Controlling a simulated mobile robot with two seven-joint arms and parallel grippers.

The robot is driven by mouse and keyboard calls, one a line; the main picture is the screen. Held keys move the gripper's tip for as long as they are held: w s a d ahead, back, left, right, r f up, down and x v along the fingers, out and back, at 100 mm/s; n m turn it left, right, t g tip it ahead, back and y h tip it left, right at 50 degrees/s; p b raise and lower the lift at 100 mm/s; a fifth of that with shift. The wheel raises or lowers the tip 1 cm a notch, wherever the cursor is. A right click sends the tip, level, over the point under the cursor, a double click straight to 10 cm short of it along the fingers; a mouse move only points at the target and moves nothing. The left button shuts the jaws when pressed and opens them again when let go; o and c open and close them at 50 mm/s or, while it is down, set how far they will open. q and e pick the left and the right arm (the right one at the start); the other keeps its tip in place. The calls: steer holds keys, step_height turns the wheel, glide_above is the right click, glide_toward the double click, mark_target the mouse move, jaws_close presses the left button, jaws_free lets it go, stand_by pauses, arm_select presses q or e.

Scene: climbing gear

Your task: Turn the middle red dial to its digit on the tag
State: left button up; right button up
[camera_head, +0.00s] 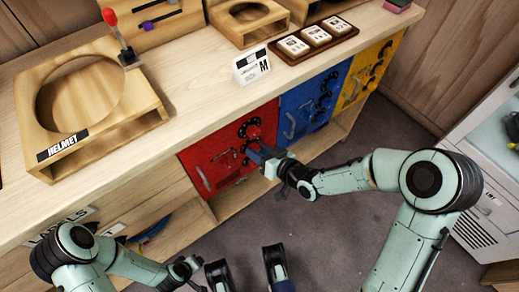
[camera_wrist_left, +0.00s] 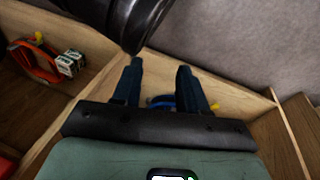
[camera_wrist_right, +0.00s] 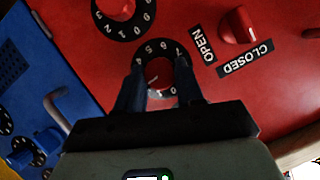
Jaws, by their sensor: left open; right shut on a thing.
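The red door (camera_head: 212,166) carries red dials on black number rings and a red knob beside OPEN and CLOSED labels. My right gripper (camera_head: 259,153) is at the door, its fingers closed around the middle red dial (camera_wrist_right: 160,72). Several digits of the ring show around that dial in the right wrist view; the fingers cover part of it. A neighbouring red dial (camera_wrist_right: 117,9) is just beyond. Small white tags (camera_head: 293,45) stand in a dark wooden tray on the bench; their digits are too small to read. My left gripper (camera_wrist_left: 160,68) is open and empty, low before the bench.
A blue door (camera_head: 305,108) and a yellow door (camera_head: 366,75) with handles adjoin the red one. A wooden HELMET holder (camera_head: 48,118), a red-topped lever (camera_head: 123,45) and a white M card (camera_head: 251,66) stand on the bench. An orange-handled item (camera_wrist_left: 36,59) lies on a lower shelf.

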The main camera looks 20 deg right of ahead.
arm_select(q)
steer(key=s+d+r+g+h+p, duration=0.1)
steer(key=s+d+r+p, duration=0.2)
steer(key=s+r+p, duration=0.1)
steer(key=shift+s+d+r, duration=0.2)
steer(key=shift+s+r, duration=0.2)
steer(key=shift+r, duration=0.45)
arm_select(e)
steer(key=shift+d+f+m+y, duration=0.1)
steer(key=shift+m+y, duration=0.9)
steer(key=shift+m, duration=0.6)
steer(key=o, duration=1)
steer(key=shift+o, duration=0.2)
arm_select(q)
steer(key=s+d+r+g+p, duration=0.2)
steer(key=s+r+p, duration=0.1)
steer(key=s+r, duration=0.1)
steer(key=shift+s+m+h, duration=0.3)
steer(key=shift+m+h, duration=0.1)
arm_select(e)
steer(key=v, duration=1.3)
steer(key=shift+d, duration=0.15)
steer(key=shift+s, duration=0.1)
